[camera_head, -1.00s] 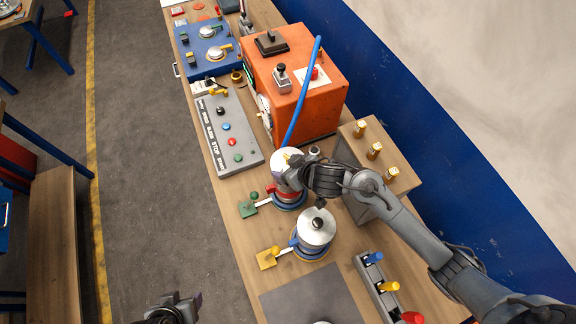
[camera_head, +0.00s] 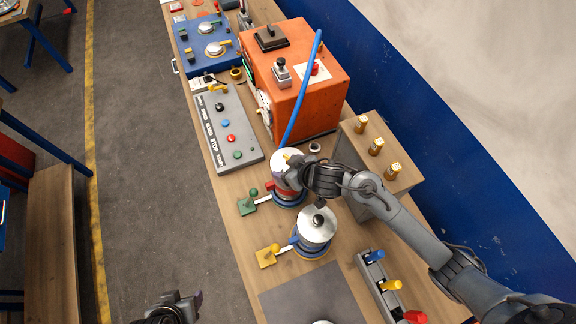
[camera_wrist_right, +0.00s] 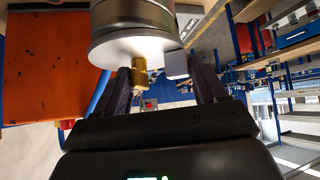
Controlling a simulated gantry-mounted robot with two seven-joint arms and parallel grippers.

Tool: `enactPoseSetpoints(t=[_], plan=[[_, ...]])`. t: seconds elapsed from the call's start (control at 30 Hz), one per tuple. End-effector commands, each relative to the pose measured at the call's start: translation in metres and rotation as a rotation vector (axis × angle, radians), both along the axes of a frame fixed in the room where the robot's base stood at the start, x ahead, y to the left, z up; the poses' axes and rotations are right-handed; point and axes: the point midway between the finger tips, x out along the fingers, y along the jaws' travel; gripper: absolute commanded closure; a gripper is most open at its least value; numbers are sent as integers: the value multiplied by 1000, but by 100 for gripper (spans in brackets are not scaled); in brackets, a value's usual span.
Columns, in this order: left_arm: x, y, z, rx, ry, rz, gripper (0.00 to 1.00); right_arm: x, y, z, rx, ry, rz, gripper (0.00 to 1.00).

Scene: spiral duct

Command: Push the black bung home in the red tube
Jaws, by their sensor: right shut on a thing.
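I cannot pick out a black bung or a red tube for certain in either view. My right gripper (camera_head: 293,172) is at the rear silver-topped canister (camera_head: 282,158), which has a red part (camera_head: 270,187) at its side. In the right wrist view, a brass knob (camera_wrist_right: 139,76) on the canister's pale round face (camera_wrist_right: 130,50) sits between the fingers of my right gripper (camera_wrist_right: 165,85). The fingers hide part of the contact. A small dark-holed ring (camera_head: 315,148) lies just behind the right gripper. My left gripper (camera_head: 180,303) is at the bottom edge, empty-looking and partly cut off.
A second canister with a black knob (camera_head: 318,220) stands in front. A wooden block with brass pegs (camera_head: 395,180) is at right, and a grey button panel (camera_head: 228,130) at left.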

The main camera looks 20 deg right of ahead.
Motion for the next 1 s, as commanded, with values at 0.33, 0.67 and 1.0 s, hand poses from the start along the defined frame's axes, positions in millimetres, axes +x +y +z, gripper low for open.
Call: enactPoseSetpoints(t=[0.33,0.67,1.0], plan=[[0,1,-1,2,0,-1,42,0,0,-1,0,0,0,0],[0,3,2,13,0,-8,42,-7,-2,7,1,1,0,0],[0,3,22,12,0,-8,42,-43,-16,48,0,0,1,0]])
